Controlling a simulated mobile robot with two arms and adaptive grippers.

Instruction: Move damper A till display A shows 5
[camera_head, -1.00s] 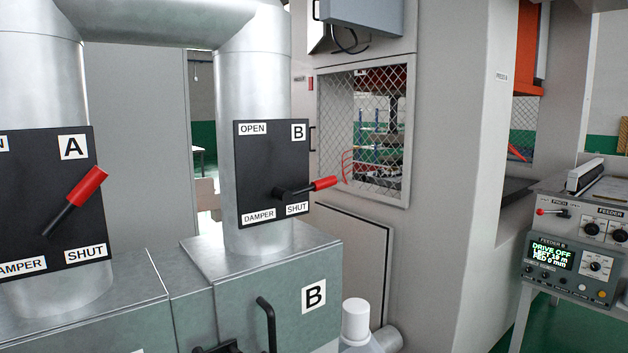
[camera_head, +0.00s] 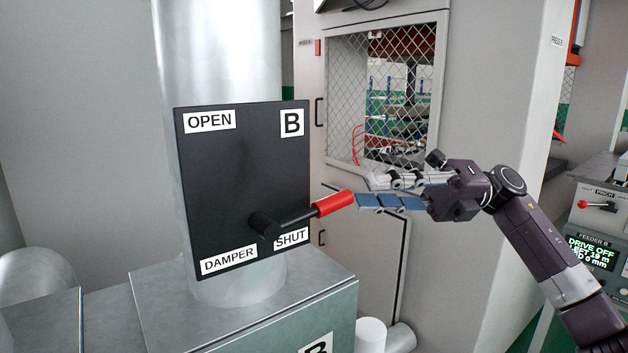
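Damper A and display A are not in view. The black damper B plate (camera_head: 235,175), marked OPEN, SHUT and B, is on a silver duct at centre left. Its lever has a red handle (camera_head: 333,203) pointing right and slightly up, above the SHUT label. My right gripper (camera_head: 362,191) comes in from the right with its fingers apart, pointing left at the handle's tip. The fingertips are very close to the tip; I cannot tell whether they touch it. My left gripper is not in view.
A green-grey box (camera_head: 250,305) is below the duct. A grey cabinet with a mesh window (camera_head: 345,95) stands behind. A feeder console (camera_head: 595,215) whose screen reads DRIVE OFF is at the right edge. A white cylinder (camera_head: 371,335) is at the bottom.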

